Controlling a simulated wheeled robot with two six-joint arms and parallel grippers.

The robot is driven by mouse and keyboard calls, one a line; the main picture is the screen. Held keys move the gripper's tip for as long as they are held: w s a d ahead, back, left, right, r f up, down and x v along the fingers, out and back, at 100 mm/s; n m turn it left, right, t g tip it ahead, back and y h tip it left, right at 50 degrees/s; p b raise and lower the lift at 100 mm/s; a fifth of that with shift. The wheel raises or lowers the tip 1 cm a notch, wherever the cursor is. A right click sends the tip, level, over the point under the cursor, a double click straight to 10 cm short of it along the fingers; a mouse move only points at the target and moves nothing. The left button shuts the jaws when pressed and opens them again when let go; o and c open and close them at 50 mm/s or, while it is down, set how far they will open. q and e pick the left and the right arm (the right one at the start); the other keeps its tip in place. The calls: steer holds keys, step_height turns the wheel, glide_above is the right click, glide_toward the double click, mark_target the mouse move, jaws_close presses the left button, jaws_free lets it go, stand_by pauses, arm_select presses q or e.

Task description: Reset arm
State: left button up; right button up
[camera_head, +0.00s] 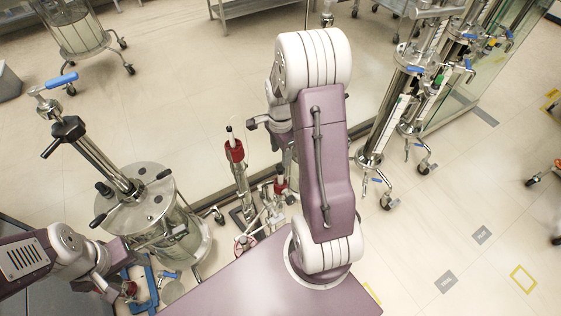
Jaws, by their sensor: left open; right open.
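My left gripper (116,290) is at the lower left, seen from above, beside a blue-framed item (150,285) on the floor side of the large steel vessel. Its dark fingers are apart, and I see nothing held between them. My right arm rises through the middle of the view and folds back at its top. My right gripper (254,123) shows partly to the left of that arm, above the floor. It is open and appears empty; part of it is hidden behind the arm.
A steel and glass vessel (160,225) with a blue-handled column stands close to my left gripper. Red-capped glass columns (235,160) stand below my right gripper. Tall metal columns (395,110) stand right of my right arm. The floor at right is mostly clear.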

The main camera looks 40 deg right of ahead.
steer(key=shift+r, duration=0.8)
steer(key=a+r+n+t, duration=0.1)
steer(key=a+r+n, duration=0.3)
steer(key=a, duration=0.5)
steer(key=s+a+f+n, duration=0.1)
steer(key=s+a+n, duration=0.4)
steer(key=n, duration=1)
steer(key=s, duration=0.3)
steer(key=shift+s+f, duration=0.3)
steer(key=shift+f, duration=0.1)
steer(key=shift+w, duration=0.1)
